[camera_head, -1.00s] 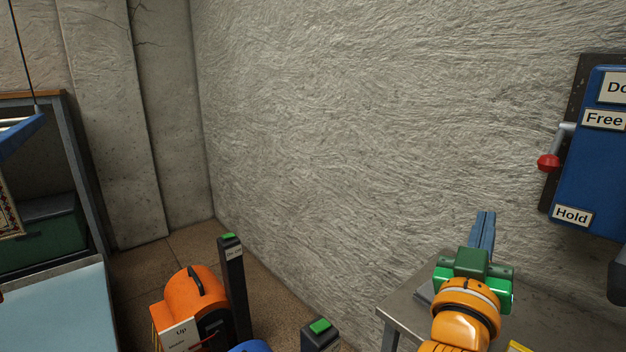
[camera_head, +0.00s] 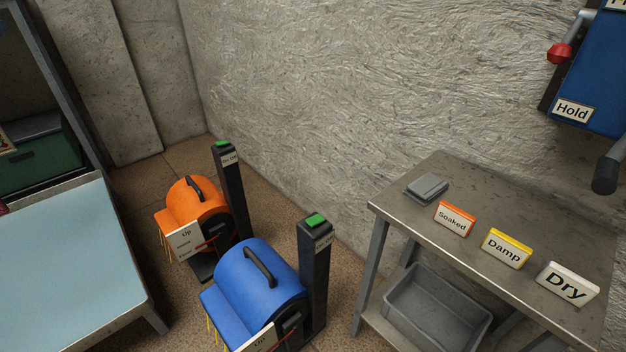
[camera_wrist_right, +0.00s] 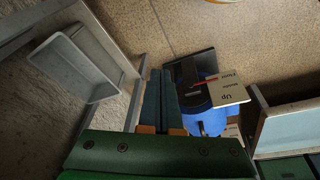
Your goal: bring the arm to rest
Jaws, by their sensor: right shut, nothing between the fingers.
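My right gripper (camera_wrist_right: 161,74) shows in the right wrist view, its two blue fingers together and empty. Its green body fills the bottom of that view. The fingers point over the floor, between the metal table's side and the blue scrubber (camera_wrist_right: 208,95), and do not visibly touch anything. No part of my right arm shows in the head view. My left gripper is in neither current view.
The blue scrubber (camera_head: 257,288) and orange scrubber (camera_head: 195,210) stand on the floor beside black posts with green tops. A metal table (camera_head: 440,178) holds signs and a grey block (camera_head: 428,186); a grey bin (camera_head: 435,305) sits below. A blue lever panel (camera_head: 590,85) hangs on the wall.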

